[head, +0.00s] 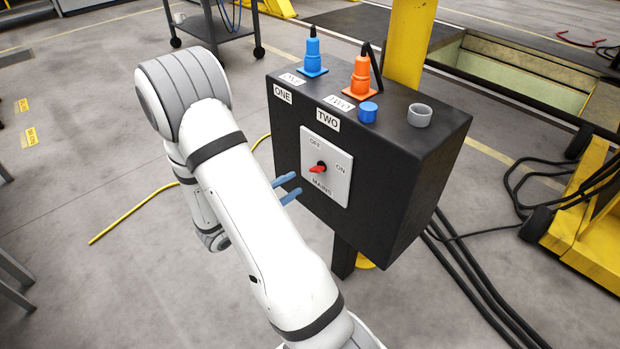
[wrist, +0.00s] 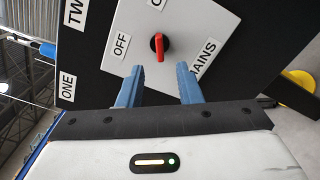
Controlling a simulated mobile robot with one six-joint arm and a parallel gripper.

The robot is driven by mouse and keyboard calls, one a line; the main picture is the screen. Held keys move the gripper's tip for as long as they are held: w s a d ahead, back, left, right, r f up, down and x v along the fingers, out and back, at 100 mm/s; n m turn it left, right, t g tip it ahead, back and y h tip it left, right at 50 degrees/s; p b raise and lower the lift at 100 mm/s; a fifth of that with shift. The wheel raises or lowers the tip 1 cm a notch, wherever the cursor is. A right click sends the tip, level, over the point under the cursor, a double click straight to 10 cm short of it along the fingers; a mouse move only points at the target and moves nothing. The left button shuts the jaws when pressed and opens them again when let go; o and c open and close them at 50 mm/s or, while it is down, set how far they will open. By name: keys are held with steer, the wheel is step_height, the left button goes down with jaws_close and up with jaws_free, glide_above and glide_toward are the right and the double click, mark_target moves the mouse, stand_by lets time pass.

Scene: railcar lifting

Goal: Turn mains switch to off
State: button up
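The mains switch is a red knob (head: 318,167) on a white plate (head: 340,187) on the front of a black box. The plate reads OFF at the upper left, ON at the right and MAINS at the bottom. In the wrist view the knob (wrist: 159,45) stands upright in the picture, its bar in line with the partly cut-off ON label; OFF is to its left. My gripper (head: 298,182) is open and empty, its blue fingers in front of the plate. In the wrist view the knob shows just beyond and between the fingertips (wrist: 160,68), not gripped.
The black box (head: 430,140) carries a blue plug (head: 312,55), an orange plug (head: 361,78), a blue cap (head: 368,112) and a grey socket (head: 418,115) on top. A yellow post (head: 409,40) stands behind it. Black cables (head: 490,295) lie on the floor at the right.

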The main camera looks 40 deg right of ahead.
mark_target(312, 172)
steer(key=shift+w+d+f, duration=0.1)
steer(key=shift+w+d, duration=0.1)
steer(key=shift+d, duration=1.75)
steer(key=shift+w+d, duration=0.15)
steer(key=shift+d, duration=1.8)
steer(key=shift+c, duration=0.3)
jaws_close()
